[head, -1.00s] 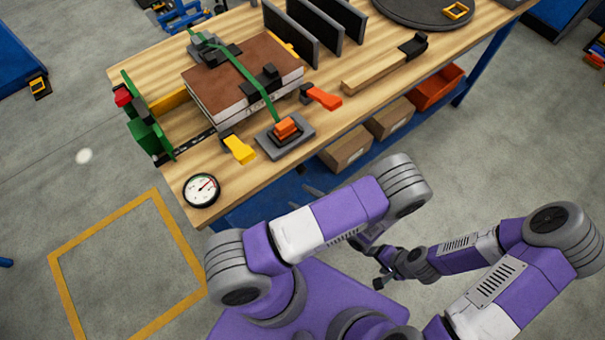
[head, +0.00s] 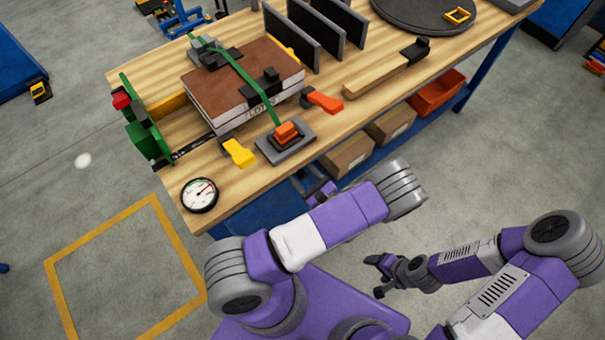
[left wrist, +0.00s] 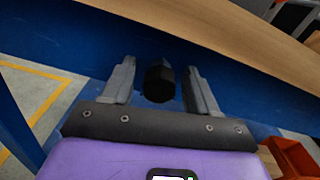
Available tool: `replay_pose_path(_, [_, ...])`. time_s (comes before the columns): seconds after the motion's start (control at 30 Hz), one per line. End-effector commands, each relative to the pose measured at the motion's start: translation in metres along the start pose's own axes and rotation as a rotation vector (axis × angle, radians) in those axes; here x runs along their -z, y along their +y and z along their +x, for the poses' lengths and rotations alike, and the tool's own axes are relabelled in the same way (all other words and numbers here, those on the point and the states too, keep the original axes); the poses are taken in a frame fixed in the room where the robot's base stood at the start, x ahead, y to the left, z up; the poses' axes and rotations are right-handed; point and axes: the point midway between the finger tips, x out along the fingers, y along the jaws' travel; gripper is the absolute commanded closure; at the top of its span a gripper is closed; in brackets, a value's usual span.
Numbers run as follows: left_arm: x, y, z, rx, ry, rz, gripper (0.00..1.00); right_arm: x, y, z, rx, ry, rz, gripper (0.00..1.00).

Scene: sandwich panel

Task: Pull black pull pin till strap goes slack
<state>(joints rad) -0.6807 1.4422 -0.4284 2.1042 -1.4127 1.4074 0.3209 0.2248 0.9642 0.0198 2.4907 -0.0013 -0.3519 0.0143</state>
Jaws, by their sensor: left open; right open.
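A green strap (head: 237,65) runs over a brown-topped block (head: 215,85) on the bench, down to an orange piece (head: 287,132) on a grey plate (head: 298,142). The strap looks straight. In the left wrist view, a black knob (left wrist: 160,82), apparently the pull pin, stands out before the bench's blue side. My left gripper (left wrist: 160,68) is open with its fingers on either side of the knob, gaps visible. In the head view the knob cannot be made out. My right gripper (head: 378,275) is open and empty, away from the bench.
The wooden bench (head: 215,165) carries a dial gauge (head: 200,195), a yellow lever (head: 238,152), an orange-red lever (head: 323,101), a green clamp (head: 146,130) and upright dark panels (head: 290,33). Boxes (head: 347,153) and an orange bin (head: 437,92) sit below.

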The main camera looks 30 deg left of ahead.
Motion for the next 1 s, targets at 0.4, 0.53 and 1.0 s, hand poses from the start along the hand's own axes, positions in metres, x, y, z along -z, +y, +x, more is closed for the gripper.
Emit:
replay_pose_path(0.4, [0.0,0.0,-0.001,-0.001,0.0,0.0,0.87,0.0,0.0,0.0,0.0,0.0,0.0,0.28])
replay_pose_path(0.53, [0.0,0.0,-0.001,-0.001,0.0,0.0,1.0,0.0,0.0,0.0,0.0,0.0,0.0,0.28])
replay_pose_path(1.0, [0.0,0.0,-0.026,0.0,0.0,0.0,1.0,0.0,0.0,-0.001,0.0,0.0,0.0,0.28])
